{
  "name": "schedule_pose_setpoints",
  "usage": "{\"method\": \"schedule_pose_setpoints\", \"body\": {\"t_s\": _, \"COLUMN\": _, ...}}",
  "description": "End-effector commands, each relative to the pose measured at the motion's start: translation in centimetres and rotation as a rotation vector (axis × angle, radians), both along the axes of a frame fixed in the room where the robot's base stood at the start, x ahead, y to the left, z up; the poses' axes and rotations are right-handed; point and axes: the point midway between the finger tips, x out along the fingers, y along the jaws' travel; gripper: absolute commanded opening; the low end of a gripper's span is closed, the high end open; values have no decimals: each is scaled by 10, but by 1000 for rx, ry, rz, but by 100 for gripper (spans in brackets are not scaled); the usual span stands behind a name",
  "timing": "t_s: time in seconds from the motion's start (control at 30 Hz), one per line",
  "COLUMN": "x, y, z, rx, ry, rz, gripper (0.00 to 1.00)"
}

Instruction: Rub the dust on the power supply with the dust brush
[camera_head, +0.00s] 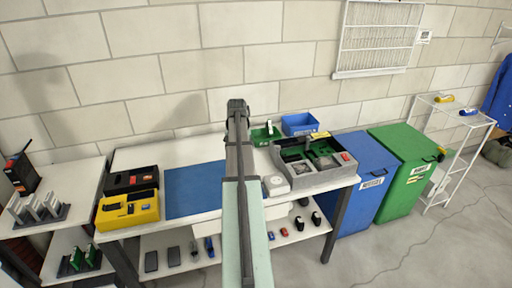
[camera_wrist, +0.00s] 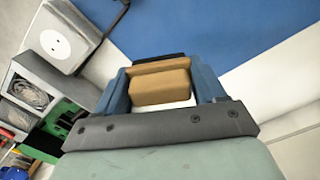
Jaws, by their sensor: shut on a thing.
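My gripper (camera_wrist: 160,78) has blue fingers and is shut on a tan, wood-coloured block, which looks like the handle of the dust brush (camera_wrist: 160,90). The brush's bristles cannot be made out. A pale box with a round white disc and a black cable, possibly the power supply (camera_wrist: 62,40), is at the upper left of the wrist view, apart from the gripper. It appears in the head view (camera_head: 276,186) just right of my arm, on the workbench. No dust can be made out on it. In the head view my gripper cannot be clearly told from the arm.
A blue mat (camera_head: 191,190) lies on the workbench (camera_head: 140,228). A grey compartment box (camera_head: 305,182) stands right of the pale box. Yellow (camera_head: 128,211) and black (camera_head: 131,178) cases sit at left. Blue (camera_head: 372,185) and green (camera_head: 410,170) bins stand to the right.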

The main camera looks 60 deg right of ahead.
Motion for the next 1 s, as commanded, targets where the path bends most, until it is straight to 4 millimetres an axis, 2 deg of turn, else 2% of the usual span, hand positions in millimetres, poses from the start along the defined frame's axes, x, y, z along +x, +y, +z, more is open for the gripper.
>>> {"method": "schedule_pose_setpoints", "body": {"t_s": 0.03, "x": 11, "y": 20, "z": 0, "rx": 0, "ry": 0, "rz": 61, "gripper": 45}}
{"method": "schedule_pose_setpoints", "body": {"t_s": 0.4, "x": 82, "y": 126, "z": 3, "rx": 2, "ry": -4, "rz": 385, "gripper": 45}}
{"method": "schedule_pose_setpoints", "body": {"t_s": 0.7, "x": 129, "y": 210, "z": 5, "rx": 0, "ry": -7, "rz": 579, "gripper": 45}}
{"method": "schedule_pose_setpoints", "body": {"t_s": 1.0, "x": 166, "y": 296, "z": 6, "rx": -2, "ry": -10, "rz": 747, "gripper": 45}}
